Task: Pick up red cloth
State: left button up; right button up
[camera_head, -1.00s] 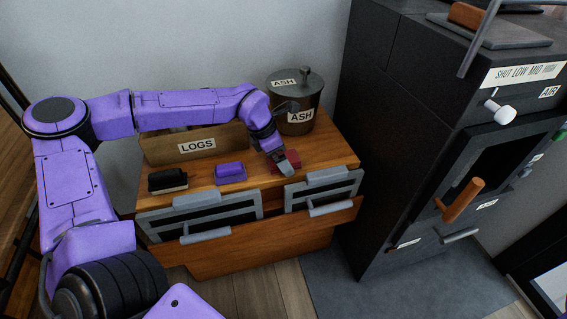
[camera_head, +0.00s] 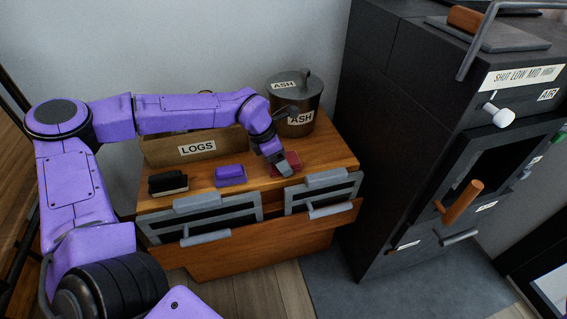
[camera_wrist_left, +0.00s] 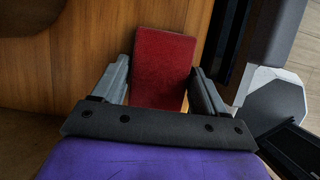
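The red cloth (camera_head: 293,161) lies folded as a small block on the wooden counter, near its right end. In the left wrist view the red cloth (camera_wrist_left: 162,68) shows between the two fingers and reaches past their tips. My left gripper (camera_head: 283,168) is low over the counter at the cloth and partly hides it in the head view. In the wrist view my left gripper (camera_wrist_left: 162,82) is open, with one finger on each side of the cloth. Whether a finger touches the cloth I cannot tell. My right gripper is not in view.
A purple block (camera_head: 230,175) and a black block (camera_head: 168,182) lie left on the counter (camera_head: 330,155). Behind stand the LOGS box (camera_head: 170,155) and the lidded ASH bucket (camera_head: 310,97). A dark stove (camera_head: 400,110) stands right.

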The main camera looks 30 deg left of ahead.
pick_arm(q)
jog(key=shift+r, duration=0.15)
jog(key=r, duration=0.1)
jog(key=r+p, duration=0.1)
jog(key=r, duration=0.2)
jog(key=shift+s+d+r, duration=0.25)
jog(key=shift+r, duration=0.15)
jog(key=s+d+r+p, duration=0.3)
jog(key=s+d+r, duration=0.3)
jog(key=s, duration=0.5)
notch_tip(320, 180, up, 2)
jog(key=shift+s+d+r, duration=0.2)
jog(key=shift+d, duration=0.2)
